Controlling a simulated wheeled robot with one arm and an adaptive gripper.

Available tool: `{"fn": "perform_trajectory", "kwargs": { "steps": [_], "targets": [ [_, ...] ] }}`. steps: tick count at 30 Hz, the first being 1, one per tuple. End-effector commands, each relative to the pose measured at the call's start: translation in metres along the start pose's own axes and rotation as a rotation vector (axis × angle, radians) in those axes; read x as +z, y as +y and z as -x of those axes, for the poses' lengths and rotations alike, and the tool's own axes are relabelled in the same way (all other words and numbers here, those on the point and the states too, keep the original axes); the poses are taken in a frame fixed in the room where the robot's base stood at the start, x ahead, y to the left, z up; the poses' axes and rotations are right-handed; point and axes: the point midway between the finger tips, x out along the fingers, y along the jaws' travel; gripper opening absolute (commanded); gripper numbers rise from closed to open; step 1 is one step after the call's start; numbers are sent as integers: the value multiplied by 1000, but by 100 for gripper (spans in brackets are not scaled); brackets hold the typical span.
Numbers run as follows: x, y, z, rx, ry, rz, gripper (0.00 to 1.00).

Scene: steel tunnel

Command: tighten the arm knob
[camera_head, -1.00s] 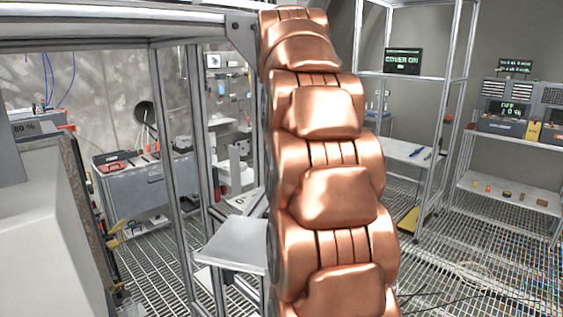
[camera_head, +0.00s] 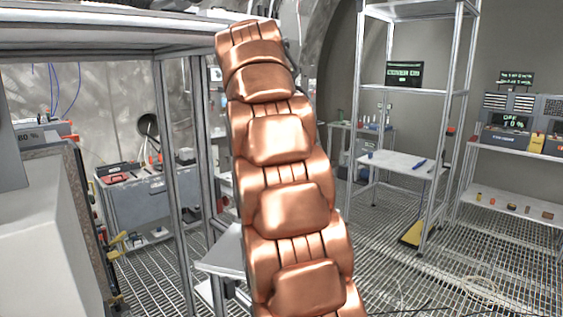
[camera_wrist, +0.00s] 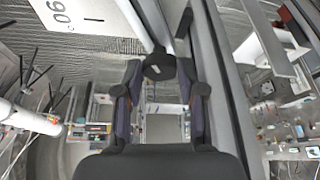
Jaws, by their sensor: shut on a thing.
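In the wrist view a dark round knob (camera_wrist: 158,66) sits on a pale metal bar, between the tips of my gripper's fingers (camera_wrist: 160,75). The fingers stand on its left and right sides, and my gripper is shut on it. The exact contact is too small and dark to make out. In the head view my copper arm rises through the middle towards the metal frame. The gripper and the knob do not show there.
A grey metal frame (camera_head: 172,180) stands close left of my arm. A white panel marked 90 (camera_wrist: 85,15) is near the gripper in the wrist view. A small grey table (camera_head: 222,255) is behind my arm. Shelving (camera_head: 452,110) and open grating floor lie at right.

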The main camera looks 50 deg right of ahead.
Motion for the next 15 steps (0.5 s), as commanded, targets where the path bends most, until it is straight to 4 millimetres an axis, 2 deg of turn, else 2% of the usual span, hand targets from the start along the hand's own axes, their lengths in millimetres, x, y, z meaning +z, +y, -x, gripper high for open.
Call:
{"fn": "perform_trajectory", "kwargs": {
  "steps": [11,12,15],
  "targets": [
    [-1,0,1,-1,3,-3,5],
    [-1,0,1,-1,3,-3,42],
    [0,0,1,0,2,-3,53]
  ]
}}
